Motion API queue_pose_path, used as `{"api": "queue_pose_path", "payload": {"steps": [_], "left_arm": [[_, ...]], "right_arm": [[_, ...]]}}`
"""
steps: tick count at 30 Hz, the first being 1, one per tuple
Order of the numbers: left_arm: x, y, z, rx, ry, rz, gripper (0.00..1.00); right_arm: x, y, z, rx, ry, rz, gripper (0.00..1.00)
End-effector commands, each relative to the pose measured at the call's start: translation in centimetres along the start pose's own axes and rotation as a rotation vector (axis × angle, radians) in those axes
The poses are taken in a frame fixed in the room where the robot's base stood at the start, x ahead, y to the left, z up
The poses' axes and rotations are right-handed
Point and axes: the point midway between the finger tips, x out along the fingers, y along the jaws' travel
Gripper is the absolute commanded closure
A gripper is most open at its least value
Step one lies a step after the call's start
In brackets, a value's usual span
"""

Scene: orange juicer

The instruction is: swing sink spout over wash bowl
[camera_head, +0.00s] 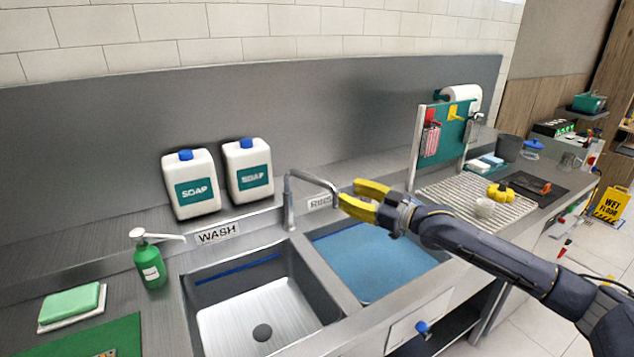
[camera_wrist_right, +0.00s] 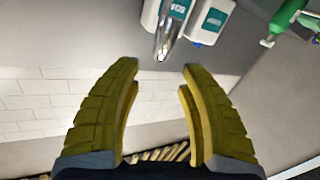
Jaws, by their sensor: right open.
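The metal sink spout (camera_head: 314,181) rises from a post between the two bowls and points right, over the back edge of the blue-filled rinse bowl (camera_head: 375,262). In the right wrist view the spout (camera_wrist_right: 166,36) lies just beyond the gap between the open fingers (camera_wrist_right: 161,67). Contact cannot be told. My left gripper is not in view.
Two white soap jugs (camera_head: 192,185) stand behind the sink. A green pump bottle (camera_head: 149,262) and a green sponge (camera_head: 70,303) are left of the wash bowl. A drying rack (camera_head: 470,208) and a utensil stand (camera_head: 445,135) are to the right.

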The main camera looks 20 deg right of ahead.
Motion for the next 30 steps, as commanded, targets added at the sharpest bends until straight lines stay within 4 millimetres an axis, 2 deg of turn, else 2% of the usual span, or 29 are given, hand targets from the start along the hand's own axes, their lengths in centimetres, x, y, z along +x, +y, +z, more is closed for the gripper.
{"api": "queue_pose_path", "payload": {"steps": [6, 15, 22, 30], "left_arm": [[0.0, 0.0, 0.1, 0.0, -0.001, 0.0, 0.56], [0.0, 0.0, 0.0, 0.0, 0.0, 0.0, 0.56], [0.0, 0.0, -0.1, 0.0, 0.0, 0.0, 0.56], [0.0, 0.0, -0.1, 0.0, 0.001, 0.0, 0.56]], "right_arm": [[4.2, 0.0, -0.1, 0.001, 0.003, 0.0, 0.59], [8.9, 0.0, -0.1, 0.0, 0.002, 0.0, 0.59], [11.1, 0.1, 0.0, 0.0, 0.001, 0.0, 0.59], [11.9, 0.1, 0.0, -0.002, -0.001, 0.0, 0.59]]}}
